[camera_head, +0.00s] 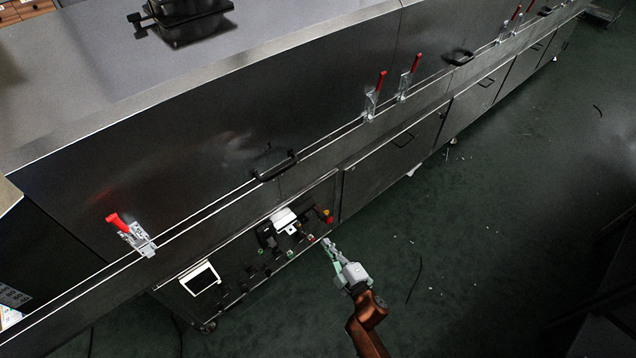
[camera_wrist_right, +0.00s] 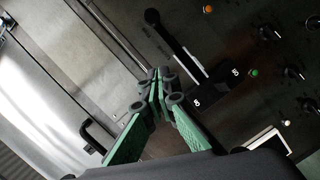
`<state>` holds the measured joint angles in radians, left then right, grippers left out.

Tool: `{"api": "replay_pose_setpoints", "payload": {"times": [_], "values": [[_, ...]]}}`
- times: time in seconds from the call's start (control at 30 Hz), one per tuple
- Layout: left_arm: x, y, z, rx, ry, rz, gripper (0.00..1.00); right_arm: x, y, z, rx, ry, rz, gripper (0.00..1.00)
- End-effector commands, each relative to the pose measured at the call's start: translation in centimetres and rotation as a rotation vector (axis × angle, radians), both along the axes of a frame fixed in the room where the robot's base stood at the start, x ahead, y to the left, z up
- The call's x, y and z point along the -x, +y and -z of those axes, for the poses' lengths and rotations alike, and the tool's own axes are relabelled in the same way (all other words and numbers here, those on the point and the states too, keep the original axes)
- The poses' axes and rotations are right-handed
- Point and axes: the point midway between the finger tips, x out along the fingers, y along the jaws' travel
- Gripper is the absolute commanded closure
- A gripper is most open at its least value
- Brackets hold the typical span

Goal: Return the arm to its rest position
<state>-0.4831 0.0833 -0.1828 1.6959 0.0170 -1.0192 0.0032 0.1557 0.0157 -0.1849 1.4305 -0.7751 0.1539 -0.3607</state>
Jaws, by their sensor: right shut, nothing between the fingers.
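My right gripper (camera_head: 328,244) is in front of the tunnel dryer's control panel (camera_head: 236,290), at the panel's right end, with its arm coming in from the bottom. In the right wrist view its green fingers (camera_wrist_right: 157,92) are together, with nothing between them. The panel shows knobs, a white switch block (camera_head: 284,219), a red knob (camera_head: 327,215) and a small screen (camera_head: 199,279). A black lever handle (camera_wrist_right: 172,36) shows beyond the fingertips in the right wrist view. Whether the fingers touch anything is hard to tell. My left gripper is not in view.
The long dryer body (camera_head: 300,120) runs diagonally to the upper right. Red-handled clamps (camera_head: 133,235) and black handles (camera_head: 275,166) stick out from it. The dark green floor (camera_head: 500,220) to the right is mostly clear, with small scraps.

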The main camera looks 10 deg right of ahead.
Motion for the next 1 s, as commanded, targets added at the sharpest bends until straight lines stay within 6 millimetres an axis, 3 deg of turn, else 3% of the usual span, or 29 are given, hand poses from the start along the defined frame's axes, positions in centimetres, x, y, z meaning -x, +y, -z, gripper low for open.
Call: {"api": "replay_pose_setpoints", "payload": {"times": [0.17,0.27,0.37,0.47,0.57,0.7,0.77,0.9,1.0], "values": [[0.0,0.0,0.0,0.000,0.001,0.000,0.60,0.0,-0.1,0.1,-0.001,0.003,0.002,1.00],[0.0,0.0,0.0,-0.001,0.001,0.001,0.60,0.6,-1.1,1.2,-0.015,0.037,0.030,1.00],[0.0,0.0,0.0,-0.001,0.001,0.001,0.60,2.3,-3.7,4.2,-0.056,0.131,0.105,1.00],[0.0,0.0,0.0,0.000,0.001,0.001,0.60,5.5,-7.4,8.7,-0.119,0.272,0.221,1.00],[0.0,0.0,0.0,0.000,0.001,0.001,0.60,9.8,-10.9,13.5,-0.187,0.429,0.347,1.00],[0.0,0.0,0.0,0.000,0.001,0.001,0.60,17.2,-14.9,19.5,-0.277,0.644,0.517,1.00],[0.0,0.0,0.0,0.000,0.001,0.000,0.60,20.7,-16.2,21.7,-0.313,0.736,0.588,1.00],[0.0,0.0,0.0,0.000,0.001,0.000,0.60,29.6,-18.4,26.1,-0.389,0.947,0.748,1.00],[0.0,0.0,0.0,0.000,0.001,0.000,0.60,35.7,-19.1,28.3,-0.434,1.085,0.849,1.00]]}}
